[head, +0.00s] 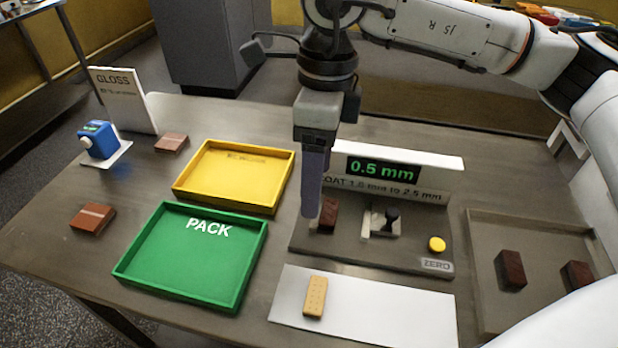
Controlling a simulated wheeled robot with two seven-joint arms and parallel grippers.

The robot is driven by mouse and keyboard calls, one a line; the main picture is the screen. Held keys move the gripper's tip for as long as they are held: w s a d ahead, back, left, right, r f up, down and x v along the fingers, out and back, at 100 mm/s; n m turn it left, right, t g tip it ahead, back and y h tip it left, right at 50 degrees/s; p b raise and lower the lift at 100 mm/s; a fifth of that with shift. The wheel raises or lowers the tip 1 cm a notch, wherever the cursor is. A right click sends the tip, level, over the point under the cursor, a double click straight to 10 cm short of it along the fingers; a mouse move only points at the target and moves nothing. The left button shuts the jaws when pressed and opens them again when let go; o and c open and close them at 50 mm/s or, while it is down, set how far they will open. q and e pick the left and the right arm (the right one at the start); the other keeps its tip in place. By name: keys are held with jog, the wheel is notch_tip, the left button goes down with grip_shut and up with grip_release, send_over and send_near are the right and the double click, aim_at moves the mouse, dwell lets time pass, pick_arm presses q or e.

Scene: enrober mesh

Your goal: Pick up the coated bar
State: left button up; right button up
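A dark brown coated bar (328,215) stands on the grey gauge base (400,254), beside a small black-tipped probe (391,217). My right gripper (311,212), on the arm coming in from the right, points down just in front of the bar and hides its left part. Its fingers show edge-on as one bluish strip, so I cannot tell their gap or whether they touch the bar. Two more dark bars, one (510,269) and another (577,275), stand in the grey tray (488,226) at right. My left gripper is not in view.
A display (383,169) reads 0.5 mm behind the gauge; a yellow button (437,244) is at its right. A plain biscuit (315,297) lies on a white sheet (390,312). A green PACK tray (190,262) and yellow tray (236,180) are empty. Brown blocks (92,218) lie left.

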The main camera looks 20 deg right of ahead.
aim_at(330, 211)
jog(key=shift+h, duration=0.4)
jog(key=d+f, duration=0.1)
jog(key=w+d+f, duration=0.1)
jog(key=f, duration=0.1)
jog(key=shift+d+f, duration=0.15)
jog(key=shift+d, duration=0.05)
jog(key=f, duration=0.1)
jog(key=f+p, duration=0.1)
jog(key=f, duration=0.2)
jog(key=shift+s+d+f+p, duration=0.1)
jog(key=shift+d+f+p, duration=0.2)
jog(key=shift+d+f, duration=0.1)
jog(key=shift+f, duration=0.5)
jog(key=c, duration=0.9)
